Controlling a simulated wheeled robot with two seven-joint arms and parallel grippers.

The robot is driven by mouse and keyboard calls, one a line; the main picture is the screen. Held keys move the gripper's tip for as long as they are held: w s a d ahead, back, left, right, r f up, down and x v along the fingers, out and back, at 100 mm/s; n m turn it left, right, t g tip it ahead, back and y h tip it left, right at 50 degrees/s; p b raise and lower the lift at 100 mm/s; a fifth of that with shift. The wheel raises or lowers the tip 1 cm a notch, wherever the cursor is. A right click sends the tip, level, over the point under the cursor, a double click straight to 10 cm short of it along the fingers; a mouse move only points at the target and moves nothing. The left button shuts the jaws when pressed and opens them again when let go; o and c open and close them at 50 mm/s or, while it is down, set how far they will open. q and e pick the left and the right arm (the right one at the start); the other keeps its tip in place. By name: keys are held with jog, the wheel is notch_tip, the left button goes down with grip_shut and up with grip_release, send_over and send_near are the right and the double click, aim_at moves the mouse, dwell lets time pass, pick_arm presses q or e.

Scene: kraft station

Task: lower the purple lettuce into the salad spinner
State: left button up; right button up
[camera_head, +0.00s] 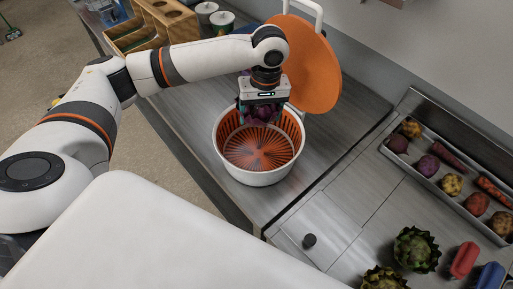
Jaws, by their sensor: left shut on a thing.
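The salad spinner (250,177) is a white bowl with an orange slatted basket, standing open on the grey counter. Its orange lid (312,65) is raised behind it. My left gripper (262,108) is above the back part of the spinner's opening, pointing down. It is shut on the purple lettuce (262,112), a dark purple leafy clump mostly hidden by the gripper. The lettuce hangs at about the back rim in the picture; I cannot tell exactly how deep it is. The visible basket floor is empty. My right gripper is not in view.
A metal tray (431,198) of root vegetables lies at the right. Artichokes (416,250), a red object (464,260) and a blue object (490,275) are at the lower right. A wooden organizer (165,22) and lidded cups (222,20) stand at the back left.

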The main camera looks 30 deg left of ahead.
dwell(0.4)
pick_arm(q)
jog(key=shift+f, duration=0.8)
jog(key=shift+f+b, duration=0.5)
jog(key=shift+f, duration=1.35)
jog(key=b, duration=0.1)
send_near(258, 156)
jog(key=shift+s+a+f, duration=0.1)
jog(key=shift+a+f, duration=0.05)
jog(key=shift+f, duration=0.4)
jog(key=shift+f+b, duration=0.35)
jog(key=shift+f, duration=0.2)
jog(key=shift+f+b, duration=0.55)
jog(key=shift+f, duration=1.45)
dwell(0.4)
jog(key=o, duration=1.1)
